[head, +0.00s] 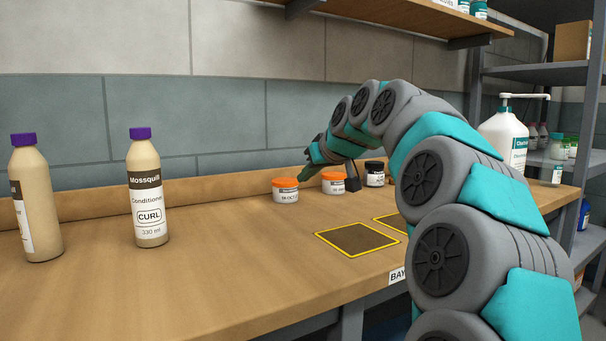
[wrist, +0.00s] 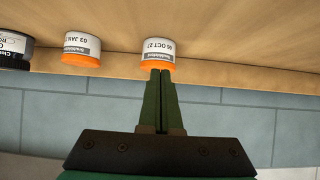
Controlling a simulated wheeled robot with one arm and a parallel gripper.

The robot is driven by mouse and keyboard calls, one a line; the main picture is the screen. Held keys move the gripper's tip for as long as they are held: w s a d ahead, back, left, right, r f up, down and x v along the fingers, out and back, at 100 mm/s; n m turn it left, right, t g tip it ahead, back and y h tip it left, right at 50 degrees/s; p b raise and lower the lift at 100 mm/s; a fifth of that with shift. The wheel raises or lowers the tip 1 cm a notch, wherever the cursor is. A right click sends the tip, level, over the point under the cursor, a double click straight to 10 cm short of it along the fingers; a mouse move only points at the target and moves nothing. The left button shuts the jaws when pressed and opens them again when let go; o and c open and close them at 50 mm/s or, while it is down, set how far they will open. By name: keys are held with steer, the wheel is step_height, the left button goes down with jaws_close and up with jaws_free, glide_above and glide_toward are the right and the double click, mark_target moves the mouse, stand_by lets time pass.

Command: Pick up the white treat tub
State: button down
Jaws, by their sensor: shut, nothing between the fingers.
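Two small white tubs with orange lids stand upright on the wooden counter near the back wall. The left one (head: 286,195) is dated 06 OCT 27 and also shows in the wrist view (wrist: 159,48). The other (head: 333,187), dated 03 JAN, is to its right, and on the left in the inverted wrist view (wrist: 82,44). My gripper (head: 301,174) is shut and empty. In the wrist view its green fingertips (wrist: 161,73) reach the OCT tub's lid edge; I cannot tell whether they touch it.
A black-lidded jar (head: 374,174) stands right of the tubs. Two tan Mossquill bottles (head: 148,190) stand at the left. Yellow-edged dark squares (head: 357,239) mark the counter in front. A white pump bottle (head: 503,140) is at right. A shelf (head: 400,18) hangs above.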

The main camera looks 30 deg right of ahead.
mark_target(283, 179)
steer(key=w+p, duration=0.1)
steer(key=w, duration=0.9)
steer(key=shift+a, duration=0.15)
steer(key=shift+s+f, duration=0.15)
steer(key=shift+f, duration=0.75)
steer(key=shift+f, duration=0.1)
